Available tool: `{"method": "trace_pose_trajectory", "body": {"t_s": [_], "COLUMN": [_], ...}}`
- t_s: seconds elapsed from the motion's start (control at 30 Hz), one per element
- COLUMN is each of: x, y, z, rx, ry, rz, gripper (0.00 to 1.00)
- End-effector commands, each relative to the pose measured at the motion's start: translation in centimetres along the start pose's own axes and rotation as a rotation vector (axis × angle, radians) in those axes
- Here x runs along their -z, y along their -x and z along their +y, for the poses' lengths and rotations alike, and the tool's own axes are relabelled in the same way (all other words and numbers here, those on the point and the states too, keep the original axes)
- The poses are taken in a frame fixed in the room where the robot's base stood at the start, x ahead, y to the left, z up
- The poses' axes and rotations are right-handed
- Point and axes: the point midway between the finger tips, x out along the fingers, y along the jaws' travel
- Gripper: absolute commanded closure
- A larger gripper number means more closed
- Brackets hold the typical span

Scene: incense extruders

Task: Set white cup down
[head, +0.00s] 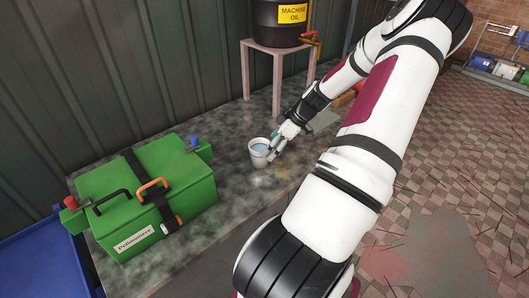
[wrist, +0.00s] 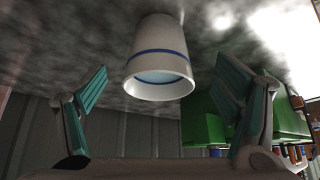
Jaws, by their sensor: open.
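The white cup (head: 259,153) stands upright on the dark mottled counter (head: 238,190), right of the green box. Its inside looks pale blue. In the wrist view, which looks upside down, the cup (wrist: 158,62) shows a blue band and its base meets the counter surface. My gripper (head: 277,143) is at the cup's right side in the head view. Its two fingers are spread apart, one to each side of the cup in the wrist view, with visible gaps between them and the cup. Part of the cup's right side is hidden by a finger in the head view.
A green box (head: 183,177) with black and orange handles stands left of the cup. A machine oil drum (head: 279,22) sits on a pink stand (head: 277,70) behind. A blue container (head: 40,262) is at the lower left. The counter between box and cup is clear.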

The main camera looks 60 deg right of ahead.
Motion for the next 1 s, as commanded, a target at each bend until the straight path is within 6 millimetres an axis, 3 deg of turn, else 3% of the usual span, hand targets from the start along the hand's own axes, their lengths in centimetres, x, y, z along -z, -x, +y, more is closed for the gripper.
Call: {"method": "trace_pose_trajectory", "body": {"t_s": [0.2,0.57,0.67,0.77,1.0], "x": [0.0,0.4,2.3,5.5,14.4], "y": [3.4,4.3,4.2,4.2,6.0], "z": [0.0,-0.2,-1.2,-3.4,-10.8], "rx": [-0.002,0.006,0.025,0.053,0.039], "ry": [0.000,0.003,0.013,0.025,0.030], "rz": [-0.001,-0.009,-0.049,-0.125,-0.328], "gripper": [0.17,0.17,0.17,0.17,0.17]}}
